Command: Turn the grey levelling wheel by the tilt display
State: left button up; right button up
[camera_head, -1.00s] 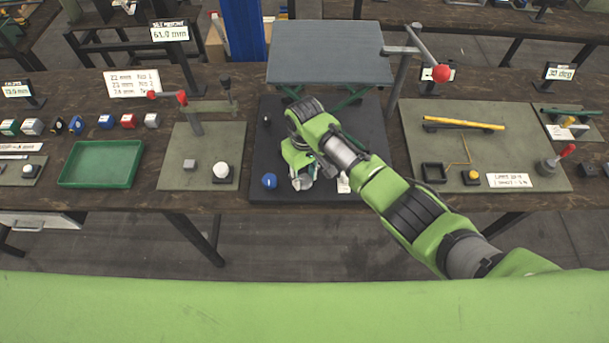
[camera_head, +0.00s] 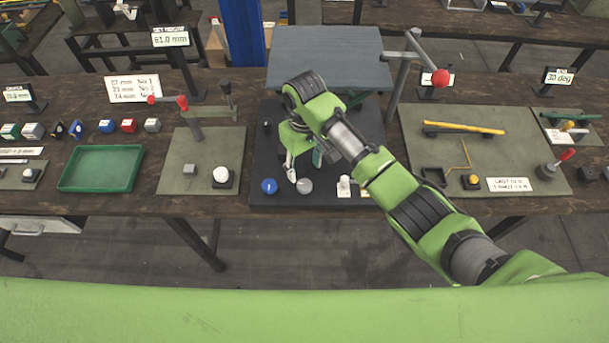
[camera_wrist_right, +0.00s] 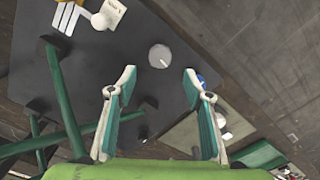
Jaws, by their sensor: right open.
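The grey levelling wheel (camera_head: 304,186) is a round grey knob near the front edge of the black mat (camera_head: 258,190), just right of a blue knob (camera_head: 269,186). In the right wrist view the wheel (camera_wrist_right: 159,56) shows a light mark on its face and lies just beyond the fingertips, between their lines. My right gripper (camera_head: 304,167) is open and empty, behind the wheel in the head view and apart from it; its spread fingers also show in the right wrist view (camera_wrist_right: 160,76). My left gripper is out of view.
A white knob (camera_head: 344,183) stands right of the wheel, with a white card beside it in the wrist view (camera_wrist_right: 115,12). A grey lift platform (camera_head: 325,52) on green legs stands behind. A red-balled lever (camera_head: 441,77) rises at right.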

notch_tip(320, 180, up, 4)
jog(key=shift+r, duration=0.1)
jog(key=shift+s+f, duration=0.1)
jog(key=shift+f, duration=0.1)
dwell(0.4)
